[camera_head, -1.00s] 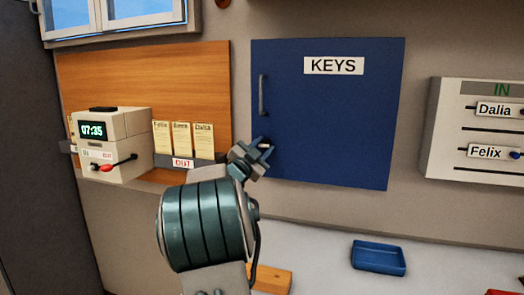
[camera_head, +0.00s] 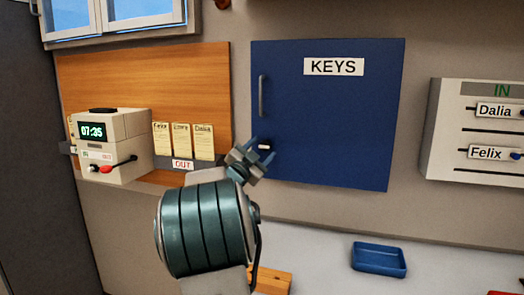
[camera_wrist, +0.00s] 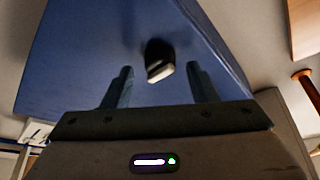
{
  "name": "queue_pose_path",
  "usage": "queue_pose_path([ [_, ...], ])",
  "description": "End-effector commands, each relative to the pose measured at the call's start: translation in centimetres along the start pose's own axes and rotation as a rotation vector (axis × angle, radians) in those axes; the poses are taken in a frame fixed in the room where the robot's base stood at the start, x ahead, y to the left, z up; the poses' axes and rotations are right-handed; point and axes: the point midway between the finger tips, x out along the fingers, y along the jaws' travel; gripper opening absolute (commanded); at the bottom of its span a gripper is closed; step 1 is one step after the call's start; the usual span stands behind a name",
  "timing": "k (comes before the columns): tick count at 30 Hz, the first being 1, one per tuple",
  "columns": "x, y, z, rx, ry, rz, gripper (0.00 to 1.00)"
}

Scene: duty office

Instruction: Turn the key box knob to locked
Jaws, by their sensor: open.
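The blue key box (camera_head: 330,115) hangs on the wall with a KEYS label and a vertical handle at its left edge. Its small knob (camera_head: 265,147), dark with a pale bar, sits low on the left side of the door, below the handle. My gripper (camera_head: 260,155) is open just below the knob. In the wrist view the knob (camera_wrist: 159,60) lies between and beyond the two fingertips (camera_wrist: 160,75), with blue door surface around it. The fingers appear apart from it. The pale bar looks roughly level in the head view. No lock markings are readable.
A time clock (camera_head: 110,145) and a card rack (camera_head: 183,145) stand left of my arm. A blue tray (camera_head: 379,260) lies on the counter below the key box. An in/out board (camera_head: 475,130) is on the right wall.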

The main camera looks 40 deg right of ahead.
Motion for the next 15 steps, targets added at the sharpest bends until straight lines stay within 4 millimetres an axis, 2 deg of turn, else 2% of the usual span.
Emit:
queue_pose_path([
  [9,-7.0,0.1,0.2,0.002,-0.005,-0.003,0.53],
  [15,-10.8,0.0,0.1,0.002,-0.003,-0.003,0.53],
])
